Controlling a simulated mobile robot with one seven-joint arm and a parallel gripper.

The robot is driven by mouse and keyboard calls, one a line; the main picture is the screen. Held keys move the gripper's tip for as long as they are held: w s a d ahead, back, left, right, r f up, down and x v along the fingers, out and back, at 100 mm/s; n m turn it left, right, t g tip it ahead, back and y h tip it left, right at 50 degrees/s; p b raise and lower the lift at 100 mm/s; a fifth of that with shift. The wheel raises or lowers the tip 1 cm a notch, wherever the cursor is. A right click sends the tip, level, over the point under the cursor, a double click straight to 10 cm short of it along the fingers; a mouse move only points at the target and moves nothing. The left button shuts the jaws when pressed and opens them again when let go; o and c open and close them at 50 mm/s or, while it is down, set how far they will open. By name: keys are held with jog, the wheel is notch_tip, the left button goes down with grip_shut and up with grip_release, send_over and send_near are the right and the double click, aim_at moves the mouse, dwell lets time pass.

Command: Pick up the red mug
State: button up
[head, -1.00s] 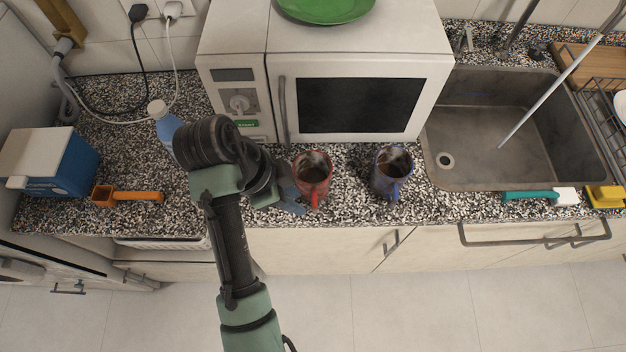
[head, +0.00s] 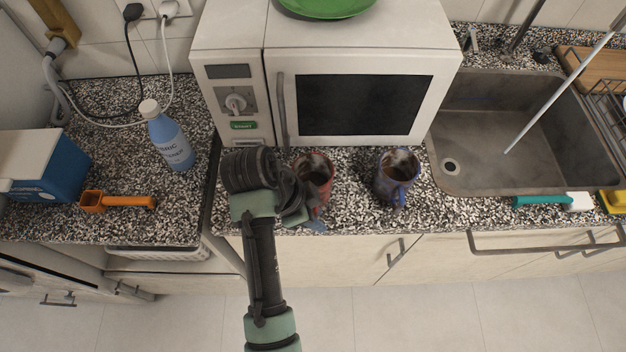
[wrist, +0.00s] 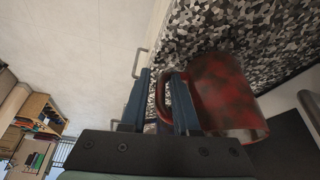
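The red mug (head: 318,172) stands upright on the speckled counter in front of the microwave, with dark contents and faint steam. My gripper (head: 308,222) is at its front left side and partly covers it in the head view. In the wrist view, the red mug (wrist: 222,95) is on the right, and its handle lies between the two blue fingers of my gripper (wrist: 163,85). The fingers look apart, with a gap around the handle. Whether a finger touches the mug is unclear.
A blue mug (head: 397,175) stands to the right of the red one. The microwave (head: 430,75) is close behind both. A blue bottle (head: 170,142), an orange scoop (head: 125,201) and a blue-white box (head: 45,165) are on the left. The sink (head: 500,125) is at right.

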grip_shut()
dwell(1.4)
